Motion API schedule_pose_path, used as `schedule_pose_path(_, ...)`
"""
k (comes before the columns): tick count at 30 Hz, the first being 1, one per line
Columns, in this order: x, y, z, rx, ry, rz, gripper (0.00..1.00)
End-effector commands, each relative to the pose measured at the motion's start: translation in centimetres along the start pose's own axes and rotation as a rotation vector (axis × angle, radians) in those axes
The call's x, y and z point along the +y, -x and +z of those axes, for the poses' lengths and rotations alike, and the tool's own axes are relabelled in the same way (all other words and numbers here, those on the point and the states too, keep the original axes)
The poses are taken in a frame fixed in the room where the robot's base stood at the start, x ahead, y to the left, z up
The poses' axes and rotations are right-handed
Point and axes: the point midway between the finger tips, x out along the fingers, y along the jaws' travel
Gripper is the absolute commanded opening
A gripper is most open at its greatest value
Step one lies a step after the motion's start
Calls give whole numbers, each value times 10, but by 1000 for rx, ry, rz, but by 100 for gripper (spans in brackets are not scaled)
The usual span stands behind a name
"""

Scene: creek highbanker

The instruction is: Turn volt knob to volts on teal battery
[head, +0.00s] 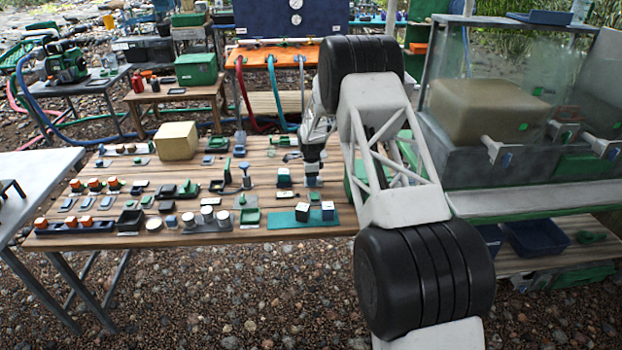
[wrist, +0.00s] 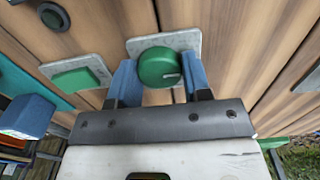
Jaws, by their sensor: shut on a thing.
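A round green knob (wrist: 158,66) with a short pale mark near its right edge sits on a grey plate (wrist: 187,41) on the wooden table, in the wrist view. My gripper (wrist: 159,80) has its two blue fingers on either side of the knob and is shut on it. In the head view my gripper (head: 313,181) is low over the right part of the table, and the knob is hidden behind it. No lettering on the plate is readable. I cannot tell which thing is the teal battery.
A green block on a grey plate (wrist: 77,78) lies left of the knob. Many small parts crowd the table (head: 340,228) to the left. A clear-walled tank (head: 447,60) stands at right.

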Motion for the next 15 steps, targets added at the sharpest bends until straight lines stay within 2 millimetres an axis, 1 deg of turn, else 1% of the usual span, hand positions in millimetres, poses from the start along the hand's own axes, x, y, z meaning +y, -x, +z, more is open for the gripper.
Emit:
schedule_pose_path(5,0,0,0,0,-51,0,28)
schedule_pose_path(15,0,1,0,0,-299,-1,28)
